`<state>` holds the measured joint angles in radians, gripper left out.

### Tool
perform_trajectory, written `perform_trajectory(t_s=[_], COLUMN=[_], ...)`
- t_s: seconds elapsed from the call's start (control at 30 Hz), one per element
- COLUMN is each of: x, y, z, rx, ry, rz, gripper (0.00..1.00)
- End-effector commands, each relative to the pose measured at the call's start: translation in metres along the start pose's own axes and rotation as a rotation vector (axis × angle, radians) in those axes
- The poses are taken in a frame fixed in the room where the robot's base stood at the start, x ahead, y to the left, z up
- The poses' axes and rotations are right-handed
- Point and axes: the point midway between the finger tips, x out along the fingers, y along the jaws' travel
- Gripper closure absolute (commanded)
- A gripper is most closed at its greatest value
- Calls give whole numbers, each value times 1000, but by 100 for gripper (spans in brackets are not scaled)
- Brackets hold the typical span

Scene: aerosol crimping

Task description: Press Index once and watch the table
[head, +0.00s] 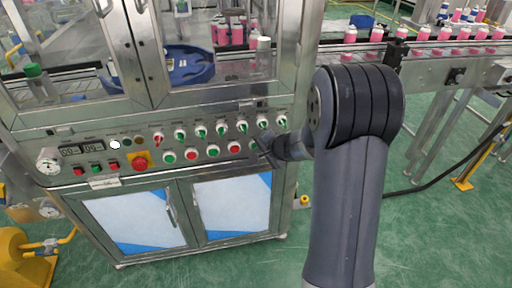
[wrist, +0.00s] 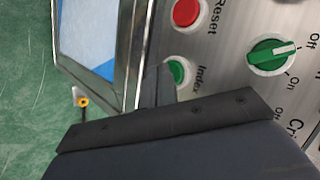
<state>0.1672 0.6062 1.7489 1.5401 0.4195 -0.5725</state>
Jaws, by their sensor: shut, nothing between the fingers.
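The green Index button (wrist: 177,71) is on the metal control panel in the wrist view, with its label beside it. My gripper (wrist: 158,84) is shut and empty, its tip right at the button's edge and covering part of it. I cannot tell whether the tip touches the button. In the head view my gripper (head: 264,146) is at the right end of the lower button row, in front of the panel. The blue round table (head: 190,72) is inside the machine, behind the clear doors, partly hidden by the door frames.
A red Reset button (wrist: 187,11) and a green rotary switch (wrist: 268,54) are close to my gripper. A red emergency stop (head: 140,161) is farther left on the panel. A conveyor with pink bottles (head: 349,34) runs at the right. Green floor is clear in front.

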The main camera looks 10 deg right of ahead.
Motion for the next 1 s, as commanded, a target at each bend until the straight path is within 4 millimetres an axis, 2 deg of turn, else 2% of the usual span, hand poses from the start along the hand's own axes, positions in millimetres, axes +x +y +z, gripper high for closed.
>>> perform_trajectory(t_s=[0.67,1.0], x=[3,-6], y=[-2,6], z=[-2,5], rx=[1,1], ry=[1,1], rz=[-1,-1], gripper=[100,100])
